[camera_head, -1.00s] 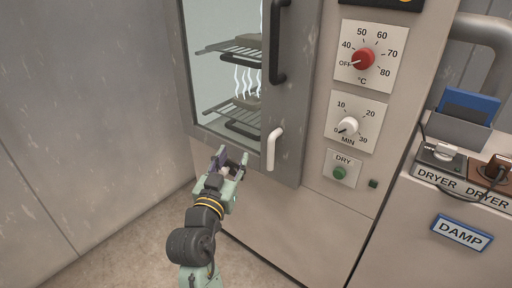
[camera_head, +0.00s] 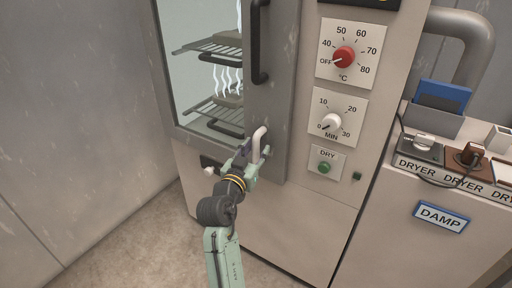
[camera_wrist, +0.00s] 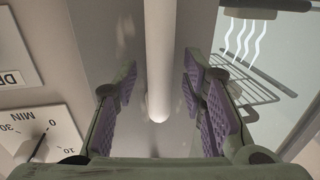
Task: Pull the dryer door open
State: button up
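The dryer door (camera_head: 285,110) has a grey frame around a glass pane and looks closed. A long black handle (camera_head: 257,45) is on its upper part, and a shorter white handle (camera_head: 260,138) is near its lower edge. My gripper (camera_head: 252,153) is at the white handle, partly covering its lower end. In the wrist view, my gripper (camera_wrist: 158,92) is open. The white handle (camera_wrist: 158,60) shows between its purple-padded fingers, with a visible gap on both sides.
The dryer's panel carries a red temperature knob (camera_head: 344,57), a white timer knob (camera_head: 331,122) and a green DRY button (camera_head: 324,168). Racks (camera_head: 215,110) with wavy white steam lines show behind the glass. A white knob (camera_head: 209,170) is below the door. A DAMP cabinet (camera_head: 400,245) stands right.

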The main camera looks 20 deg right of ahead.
jog(key=shift+w+d, duration=0.2)
jog(key=shift+w, duration=0.05)
jog(key=shift+c, duration=0.4)
grip_shut()
dwell(0.4)
